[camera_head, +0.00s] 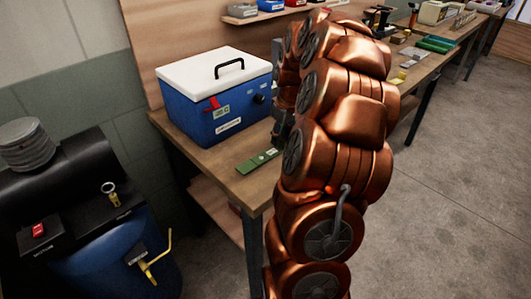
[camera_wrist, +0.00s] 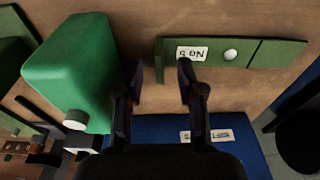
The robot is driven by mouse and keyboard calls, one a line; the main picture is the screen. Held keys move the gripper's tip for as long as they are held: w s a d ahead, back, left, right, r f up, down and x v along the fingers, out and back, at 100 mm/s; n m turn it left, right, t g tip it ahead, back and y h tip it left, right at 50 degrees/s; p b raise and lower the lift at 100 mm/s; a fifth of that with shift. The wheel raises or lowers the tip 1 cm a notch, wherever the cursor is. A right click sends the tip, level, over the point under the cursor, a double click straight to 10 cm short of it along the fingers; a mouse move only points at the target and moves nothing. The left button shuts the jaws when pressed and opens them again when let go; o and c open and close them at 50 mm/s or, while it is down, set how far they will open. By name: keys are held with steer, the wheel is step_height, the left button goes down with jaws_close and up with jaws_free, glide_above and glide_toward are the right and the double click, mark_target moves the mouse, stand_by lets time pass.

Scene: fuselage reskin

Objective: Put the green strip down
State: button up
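The green strip (camera_head: 258,161) lies flat on the wooden bench, near its front edge and in front of the blue cooler box. In the wrist view the strip (camera_wrist: 218,53) shows a white label and a pale round spot. My gripper (camera_wrist: 162,68) is open, with a clear gap between its two dark fingertips. The right fingertip overlaps the strip's labelled end in the picture, and the left fingertip is beyond that end. I cannot tell if either finger touches the strip.
The blue cooler box (camera_head: 213,112) with a white lid stands on the bench (camera_head: 205,158) behind the strip. In the wrist view a green box (camera_wrist: 72,62) stands left of the fingers.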

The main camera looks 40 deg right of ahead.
steer(key=shift+f, duration=0.3)
jaws_close()
stand_by(0.3)
